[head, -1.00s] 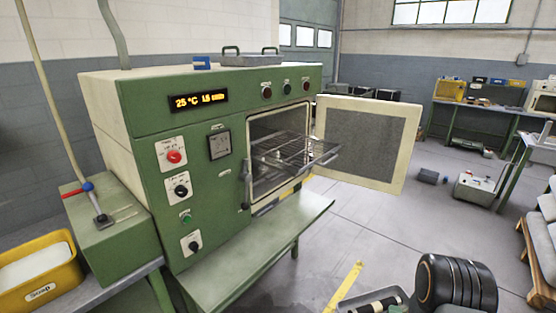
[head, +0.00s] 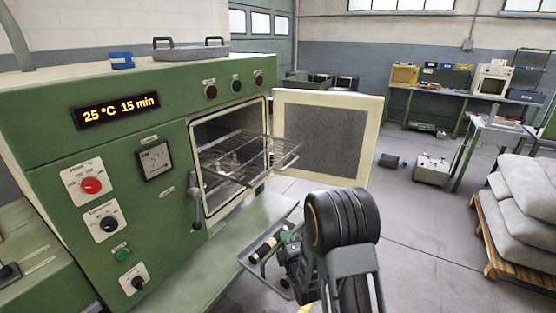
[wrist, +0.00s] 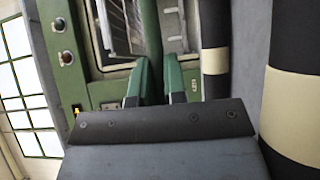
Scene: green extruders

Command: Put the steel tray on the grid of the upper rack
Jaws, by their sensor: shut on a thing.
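The wire grid of the upper rack (head: 262,148) sticks out of the open chamber of the green oven (head: 55,165). My gripper (head: 288,250) is low in front of the oven, below and slightly right of the grid. It is shut on the shallow grey steel tray (head: 252,270), whose rim reaches left from the jaws. A dark cylinder with a pale band (head: 265,249) shows at the tray; I cannot tell how it rests. My arm hides the tray's right part. In the wrist view my gripper's fingers (wrist: 160,80) are close together, with the grid (wrist: 118,25) ahead.
The oven door (head: 328,138) stands open to the right of the chamber. A green bench ledge (head: 220,255) runs below the opening. A grey pan with green handles (head: 190,52) sits on the oven top. Sacks on a pallet (head: 520,200) stand right; floor between is open.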

